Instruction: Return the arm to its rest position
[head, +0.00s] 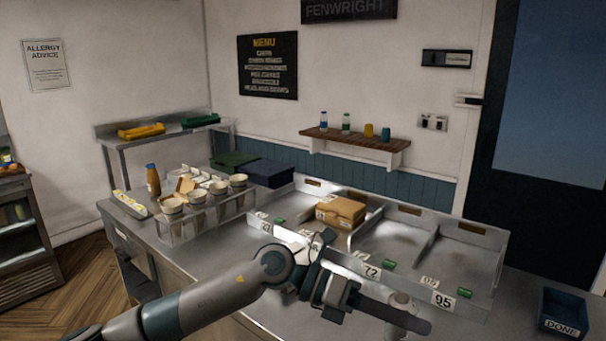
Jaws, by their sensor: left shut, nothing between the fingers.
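My left arm (215,298) reaches in from the bottom left across the front of the steel counter. My left gripper (408,317) is shut and empty, pointing right, in front of the numbered metal compartments (480,240). It hides part of the counter and of the compartments' front edge. My right gripper is not in view.
A brown carton (341,211) sits in the compartments. Small green items (389,264) are at their front. A rack of cups (197,198) stands left on the counter. A dark DONE bin (564,312) is at the right. Counter around the bin is clear.

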